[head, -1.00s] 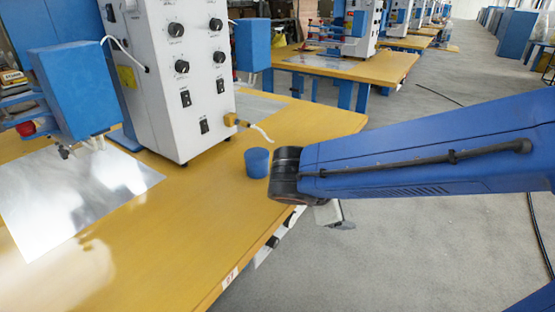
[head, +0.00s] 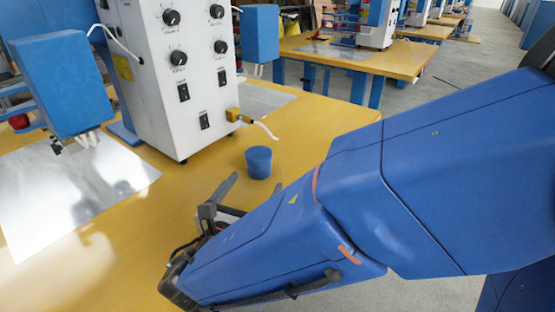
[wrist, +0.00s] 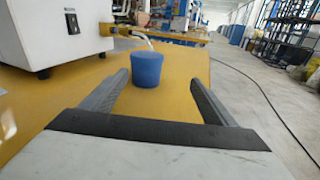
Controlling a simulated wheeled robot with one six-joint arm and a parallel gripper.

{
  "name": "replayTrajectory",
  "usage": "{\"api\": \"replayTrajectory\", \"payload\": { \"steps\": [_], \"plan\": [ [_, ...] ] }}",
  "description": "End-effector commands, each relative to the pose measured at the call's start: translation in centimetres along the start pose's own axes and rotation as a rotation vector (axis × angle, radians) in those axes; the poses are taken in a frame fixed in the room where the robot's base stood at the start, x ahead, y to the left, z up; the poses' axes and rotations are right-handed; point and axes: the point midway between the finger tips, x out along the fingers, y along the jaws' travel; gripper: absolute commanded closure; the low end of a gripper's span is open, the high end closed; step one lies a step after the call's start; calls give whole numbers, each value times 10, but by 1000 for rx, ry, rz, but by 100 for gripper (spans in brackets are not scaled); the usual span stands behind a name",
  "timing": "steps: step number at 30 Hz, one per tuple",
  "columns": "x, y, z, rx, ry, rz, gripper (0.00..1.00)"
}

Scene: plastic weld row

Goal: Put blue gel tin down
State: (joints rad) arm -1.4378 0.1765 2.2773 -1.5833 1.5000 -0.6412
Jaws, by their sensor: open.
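The blue gel tin (head: 258,162) stands upright on the yellow table, to the right of the white control box. It also shows in the wrist view (wrist: 146,69), ahead of my gripper and between the lines of its two fingers, closer to the left one. My gripper (head: 222,198) is open and empty, a short way in front of the tin and apart from it. In the wrist view both fingers of my gripper (wrist: 160,85) are spread wide. My arm hides part of the table's right side in the head view.
The white control box (head: 172,80) with knobs stands behind and left of the tin. A brass fitting with a white hose (head: 262,128) juts out near the tin. A shiny metal sheet (head: 70,195) lies at left under a blue machine head (head: 62,85). Another yellow table (head: 350,58) stands beyond.

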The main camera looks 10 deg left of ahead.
Motion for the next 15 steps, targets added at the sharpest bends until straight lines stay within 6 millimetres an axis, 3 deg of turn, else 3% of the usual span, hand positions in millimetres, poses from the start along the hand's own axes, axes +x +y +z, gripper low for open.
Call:
{"api": "replayTrajectory", "payload": {
  "steps": [3, 7, 15],
  "plan": [
    [-17, 22, -3, -34, -30, 56, 20],
    [-23, 30, -4, -49, -45, 80, 20],
    [10, 33, -2, -50, -46, 77, 20]
  ]
}}
